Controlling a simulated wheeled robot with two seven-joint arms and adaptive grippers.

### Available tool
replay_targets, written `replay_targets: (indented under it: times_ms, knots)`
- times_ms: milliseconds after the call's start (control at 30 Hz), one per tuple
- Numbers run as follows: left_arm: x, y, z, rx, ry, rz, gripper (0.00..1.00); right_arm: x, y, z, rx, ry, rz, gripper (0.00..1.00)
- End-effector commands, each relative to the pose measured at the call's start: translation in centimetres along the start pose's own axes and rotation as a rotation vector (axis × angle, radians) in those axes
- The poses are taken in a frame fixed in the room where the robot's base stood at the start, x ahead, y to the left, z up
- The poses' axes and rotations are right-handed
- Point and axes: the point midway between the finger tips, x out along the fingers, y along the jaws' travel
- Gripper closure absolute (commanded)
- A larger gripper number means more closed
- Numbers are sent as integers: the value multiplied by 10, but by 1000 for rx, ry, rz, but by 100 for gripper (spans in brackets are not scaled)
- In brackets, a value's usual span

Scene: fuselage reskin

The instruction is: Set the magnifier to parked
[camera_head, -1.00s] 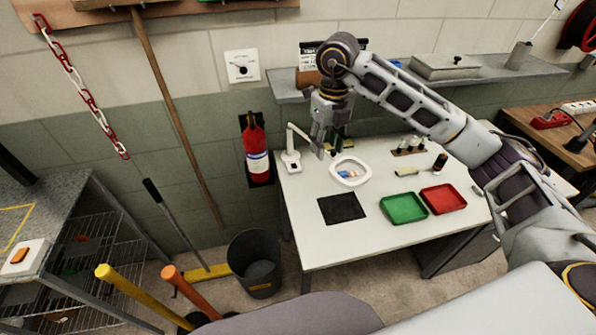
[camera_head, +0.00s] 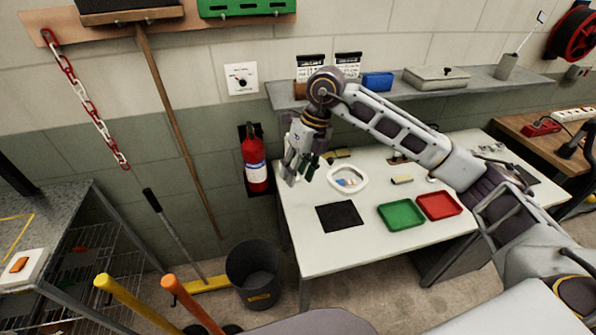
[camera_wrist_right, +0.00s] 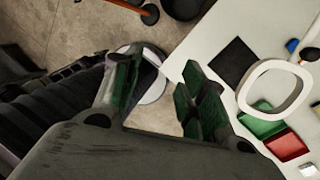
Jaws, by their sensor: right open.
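The magnifier (camera_head: 347,190) shows as a white oval ring over the white workbench, left of its middle. Its ring also shows large at the right of the right wrist view (camera_wrist_right: 255,110). The stand at the bench's left end is hidden behind my right gripper. My right gripper (camera_head: 302,172) hangs pointing down at the bench's left end, left of the ring and apart from it. In the right wrist view its green-padded fingers (camera_wrist_right: 160,78) are spread with nothing held between them. My left gripper is not in view.
A black mat (camera_head: 340,216), a green tray (camera_head: 401,215) and a red tray (camera_head: 439,205) lie on the workbench (camera_head: 320,258). A fire extinguisher (camera_head: 255,165) hangs on the wall just left of the bench. A shelf (camera_head: 440,88) runs above it.

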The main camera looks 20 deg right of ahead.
Motion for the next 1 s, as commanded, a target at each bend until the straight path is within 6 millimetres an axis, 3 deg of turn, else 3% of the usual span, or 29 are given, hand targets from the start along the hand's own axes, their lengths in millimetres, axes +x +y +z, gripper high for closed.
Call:
replay_targets:
  times_ms: [233,567,1000]
  knots:
    - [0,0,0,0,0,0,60,0,0,0,0,0,1,58]
    - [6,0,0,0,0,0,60,0,0,3,-6,-13,-3,100]
    - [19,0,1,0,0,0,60,-1,8,10,-30,-40,-5,100]
